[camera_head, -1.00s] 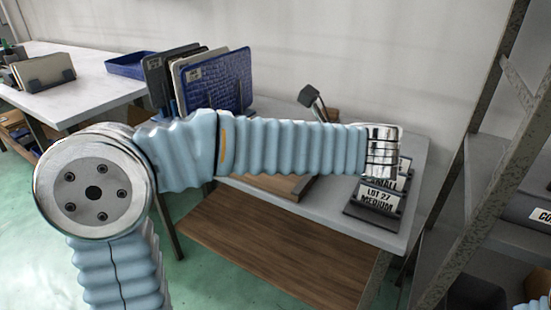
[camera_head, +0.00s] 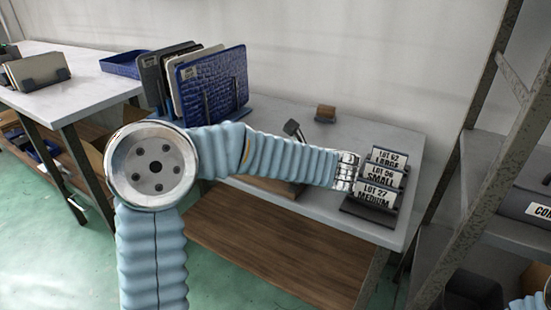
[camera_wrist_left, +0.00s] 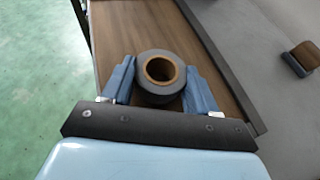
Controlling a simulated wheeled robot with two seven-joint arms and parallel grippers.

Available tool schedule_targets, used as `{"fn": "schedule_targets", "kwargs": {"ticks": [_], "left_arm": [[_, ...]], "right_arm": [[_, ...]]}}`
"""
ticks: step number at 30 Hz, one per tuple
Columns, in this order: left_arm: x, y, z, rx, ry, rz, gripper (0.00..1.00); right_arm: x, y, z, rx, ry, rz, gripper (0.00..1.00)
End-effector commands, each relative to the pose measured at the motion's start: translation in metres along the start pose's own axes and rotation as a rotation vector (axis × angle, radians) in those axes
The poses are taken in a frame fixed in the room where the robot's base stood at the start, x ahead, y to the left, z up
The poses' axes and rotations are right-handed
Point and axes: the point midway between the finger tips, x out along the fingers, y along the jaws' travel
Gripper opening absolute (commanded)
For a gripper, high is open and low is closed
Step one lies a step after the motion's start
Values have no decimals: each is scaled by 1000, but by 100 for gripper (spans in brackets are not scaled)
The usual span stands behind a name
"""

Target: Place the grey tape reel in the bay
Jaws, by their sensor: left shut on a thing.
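The grey tape reel (camera_wrist_left: 165,95), with a tan core, sits between the blue fingers of my left gripper (camera_wrist_left: 160,70) in the left wrist view. The gripper is shut on it. I cannot pick out the bay. My right gripper is not in view.
A rack of upright panels (camera_head: 212,85) stands at the table's left. A dark holder (camera_head: 360,208) with labelled cards (camera_head: 380,175) stands at the right, close to my wrist. A brown block (camera_head: 326,112) lies at the back. A metal shelf (camera_head: 475,165) rises at the right.

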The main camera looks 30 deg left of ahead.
Motion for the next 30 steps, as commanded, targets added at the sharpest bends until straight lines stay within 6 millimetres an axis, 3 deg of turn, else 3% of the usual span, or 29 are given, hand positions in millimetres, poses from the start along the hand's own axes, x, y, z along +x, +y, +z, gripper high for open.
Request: {"fn": "schedule_targets", "kwargs": {"ticks": [5,6,10,21,26,30], "left_arm": [[2,0,-4,0,0,0,29],[1,0,-3,0,0,1,63],[1,0,-3,0,0,1,83],[-3,0,1,0,0,-1,84],[-31,-1,0,0,-1,-5,84],[-65,-1,0,0,0,-5,84]], "right_arm": [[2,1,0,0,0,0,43],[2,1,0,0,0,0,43],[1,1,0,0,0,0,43],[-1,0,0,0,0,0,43],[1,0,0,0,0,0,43],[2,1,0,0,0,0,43]]}}
